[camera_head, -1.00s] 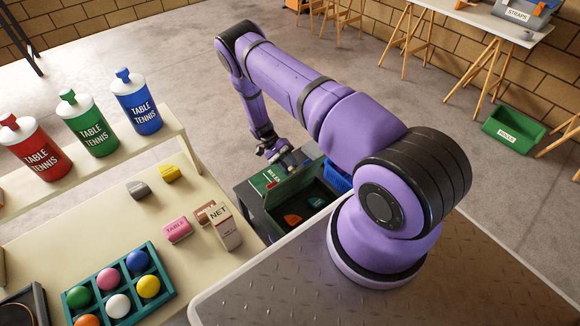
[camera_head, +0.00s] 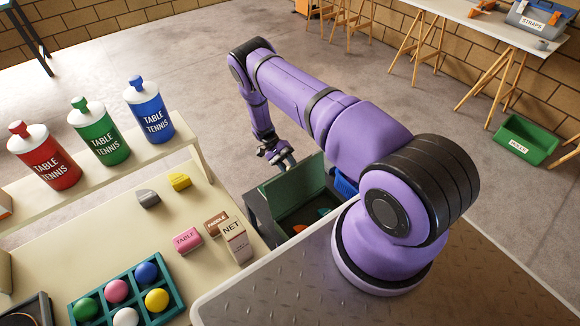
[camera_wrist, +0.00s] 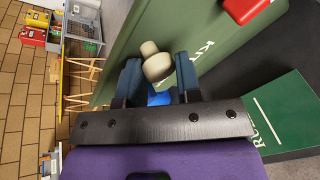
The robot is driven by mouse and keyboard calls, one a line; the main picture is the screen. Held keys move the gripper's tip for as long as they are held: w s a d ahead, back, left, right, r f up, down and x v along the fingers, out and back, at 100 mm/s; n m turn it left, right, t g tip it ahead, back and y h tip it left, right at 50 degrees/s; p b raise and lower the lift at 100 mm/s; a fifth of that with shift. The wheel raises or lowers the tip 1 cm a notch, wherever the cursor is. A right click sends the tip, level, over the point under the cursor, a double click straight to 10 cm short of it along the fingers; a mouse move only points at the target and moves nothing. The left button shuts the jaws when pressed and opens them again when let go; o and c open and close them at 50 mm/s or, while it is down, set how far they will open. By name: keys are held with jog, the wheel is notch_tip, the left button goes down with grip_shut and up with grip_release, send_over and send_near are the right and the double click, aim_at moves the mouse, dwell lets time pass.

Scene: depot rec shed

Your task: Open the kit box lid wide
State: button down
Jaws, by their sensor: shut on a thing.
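The kit box (camera_head: 318,226) is a dark open-topped box beside my base, with orange and teal things inside. Its green lid (camera_head: 292,188) stands steeply raised on the box's far side. In the wrist view the lid (camera_wrist: 215,38) fills the upper middle, with part of its lettering and a red piece (camera_wrist: 243,9) on it. A cream knob (camera_wrist: 157,66) sticks out from the lid. My gripper (camera_head: 280,160) is at the lid's upper edge. In the wrist view my gripper (camera_wrist: 157,78) has its two dark fingers shut on the knob.
A green book (camera_wrist: 285,112) lies close to my gripper. A blue basket (camera_head: 344,184) stands just right of the lid. The cream table (camera_head: 125,225) at left holds small boxes, blocks and a teal ball tray (camera_head: 170,290). Open floor lies beyond the lid.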

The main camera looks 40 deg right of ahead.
jog(key=shift+s+a+f, duration=0.2)
jog(key=shift+a+f, duration=0.05)
jog(key=shift+a, duration=0.05)
jog(key=c, duration=0.8)
grip_release()
jog(key=shift+d+r, duration=0.1)
jog(key=shift+w, duration=0.2)
jog(key=v, duration=1)
jog(key=shift+w, duration=0.25)
jog(key=shift+r, duration=0.1)
